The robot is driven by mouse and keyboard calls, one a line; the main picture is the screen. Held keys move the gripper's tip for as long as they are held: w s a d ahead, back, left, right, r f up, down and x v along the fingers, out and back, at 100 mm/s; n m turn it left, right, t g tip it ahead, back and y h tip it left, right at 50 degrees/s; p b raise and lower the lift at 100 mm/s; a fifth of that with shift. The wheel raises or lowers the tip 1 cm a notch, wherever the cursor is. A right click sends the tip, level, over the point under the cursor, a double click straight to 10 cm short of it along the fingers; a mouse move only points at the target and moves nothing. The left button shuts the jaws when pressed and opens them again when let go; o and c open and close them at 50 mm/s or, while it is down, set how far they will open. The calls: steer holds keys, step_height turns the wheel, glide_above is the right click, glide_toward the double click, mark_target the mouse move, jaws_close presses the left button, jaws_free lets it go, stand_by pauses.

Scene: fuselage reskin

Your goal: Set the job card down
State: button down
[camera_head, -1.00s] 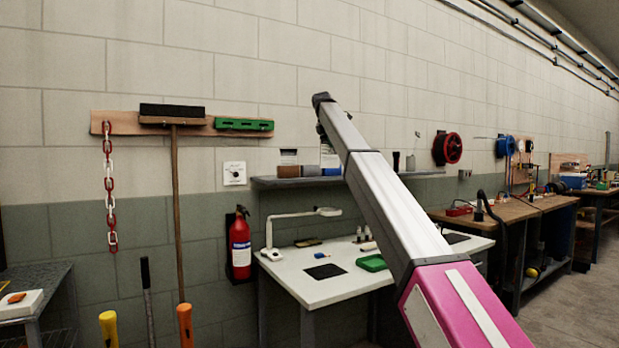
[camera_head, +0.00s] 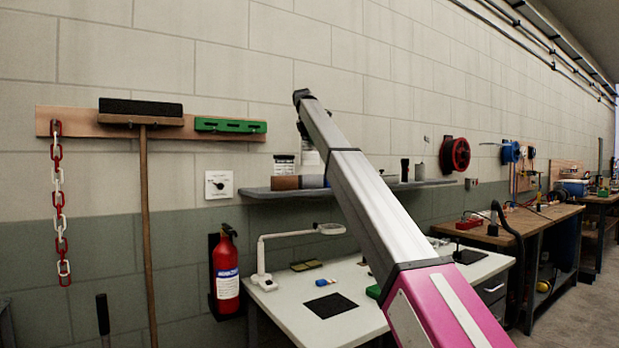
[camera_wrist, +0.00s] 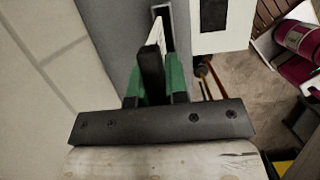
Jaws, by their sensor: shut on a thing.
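In the wrist view my gripper (camera_wrist: 152,75) shows a dark cross bar and green-sided fingers. It is shut on a thin white card (camera_wrist: 157,33), seen nearly edge-on beyond the fingers; I take this as the job card, though its face is mostly hidden. In the head view my arm crosses the middle, and the gripper and card cannot be made out there. The white-topped bench (camera_head: 290,311) stands below and behind my arm, with a black mat (camera_head: 330,305) on it. The wrist view shows a white surface with a dark rectangle at upper right.
A lamp (camera_head: 262,262), a small dark tray (camera_head: 306,265) and a blue item (camera_head: 321,282) are on the bench. A wall shelf (camera_head: 360,188) with jars hangs above it. A red extinguisher (camera_head: 226,272) is at its left. A wooden workbench (camera_head: 530,222) stands right.

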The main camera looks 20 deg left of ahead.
mark_target(312, 161)
step_height(312, 161, down, 9)
steer(key=shift+f, duration=0.1)
stand_by(0.4)
steer(key=c, duration=1.1)
jaws_free()
